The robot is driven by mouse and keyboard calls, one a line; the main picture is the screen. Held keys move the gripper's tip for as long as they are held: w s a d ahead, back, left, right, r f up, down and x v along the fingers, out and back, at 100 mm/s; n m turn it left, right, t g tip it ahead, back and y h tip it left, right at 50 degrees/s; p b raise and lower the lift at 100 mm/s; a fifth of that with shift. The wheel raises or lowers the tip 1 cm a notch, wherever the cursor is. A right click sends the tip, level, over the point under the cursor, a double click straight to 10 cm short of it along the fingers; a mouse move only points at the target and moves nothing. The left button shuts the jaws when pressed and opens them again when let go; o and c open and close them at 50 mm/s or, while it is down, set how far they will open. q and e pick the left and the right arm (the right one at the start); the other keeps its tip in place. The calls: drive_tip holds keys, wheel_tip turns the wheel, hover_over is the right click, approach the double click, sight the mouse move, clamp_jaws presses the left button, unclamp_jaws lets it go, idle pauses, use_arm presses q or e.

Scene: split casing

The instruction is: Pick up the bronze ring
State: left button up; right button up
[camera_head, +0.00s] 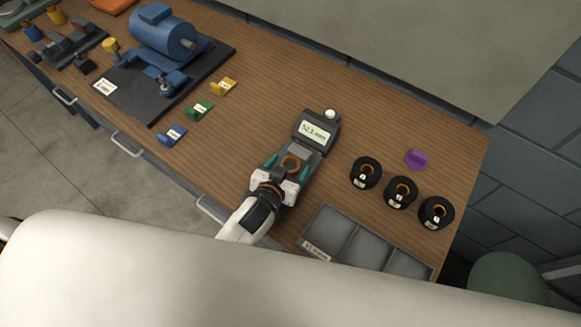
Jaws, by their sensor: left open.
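The bronze ring (290,163) lies on the flat plate of a dark measuring device (318,124), whose display reads what looks like 52.1 mm. My left gripper (289,171) is above the plate with its fingers apart, one on each side of the ring. I cannot tell whether the fingers touch the ring. More bronze-coloured rings or cores show inside the black round holders (366,172) to the right. My right gripper is out of view.
A grey tray with three compartments (352,222) sits at the front right. A purple piece (416,159) lies behind the holders. Blue (172,134), green (199,108) and yellow (223,87) tags lie left, near a blue motor (163,35) on a black base. Bare wood lies between.

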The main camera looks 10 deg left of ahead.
use_arm(q)
drive_tip(key=c, duration=1.2)
drive_tip(key=shift+r, duration=0.1)
drive_tip(key=shift+r, duration=0.1)
